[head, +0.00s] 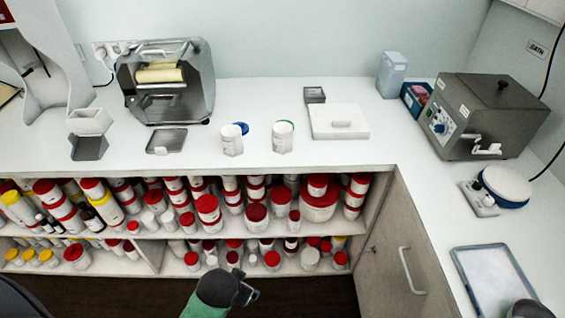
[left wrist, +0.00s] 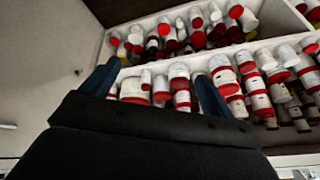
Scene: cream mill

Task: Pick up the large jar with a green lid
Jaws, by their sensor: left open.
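A white jar with a green lid (head: 283,138) stands upright on the white counter in the head view; only a thin green edge shows at its top. Another white jar (head: 232,141) stands just left of it, with a blue lid (head: 243,128) at its upper right. My left gripper (head: 249,293) is low in front of the shelves, below and well apart from both jars. In the left wrist view, its two dark fingers (left wrist: 155,92) are spread with nothing between them. That view faces shelved containers, and neither counter jar can be made out there.
Open shelves under the counter hold many red-lidded containers (head: 257,217). A white block (head: 339,121) lies right of the jars. A metal roller machine (head: 190,100) stands at left, a grey water bath (head: 490,115) at right. The counter front by the jars is clear.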

